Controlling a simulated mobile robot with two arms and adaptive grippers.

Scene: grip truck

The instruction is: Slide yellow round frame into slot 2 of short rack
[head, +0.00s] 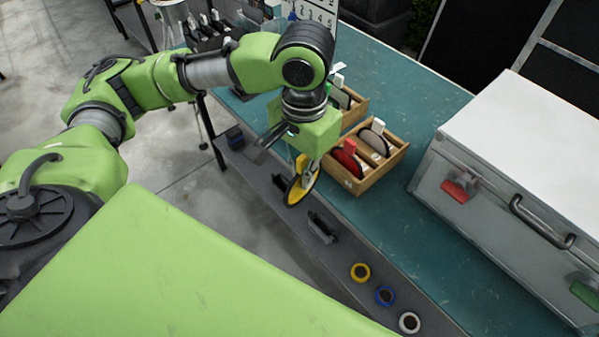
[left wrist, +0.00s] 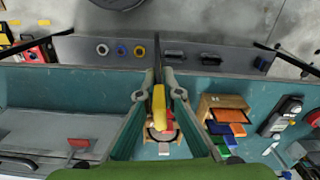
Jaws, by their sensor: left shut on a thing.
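My left gripper (head: 299,160) is shut on the yellow round frame (head: 303,186), a disc with a yellow rim and dark centre, held upright above the table's near edge. In the left wrist view my gripper (left wrist: 157,96) shows the yellow frame (left wrist: 158,98) edge-on between its fingers. A small wooden rack (head: 369,182) stands just right of the held frame. It holds a red-tabbed disc (head: 347,158) and a white-tabbed disc (head: 374,141). The frame is apart from this rack. Slot numbers are not readable. My right gripper is not in view.
A second wooden rack (head: 354,115) with more frames stands behind the first. A large silver case (head: 515,165) stands at the right. Yellow (head: 360,272), blue (head: 385,295) and white (head: 409,322) rings lie on the grey front ledge. Teal table between rack and case is clear.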

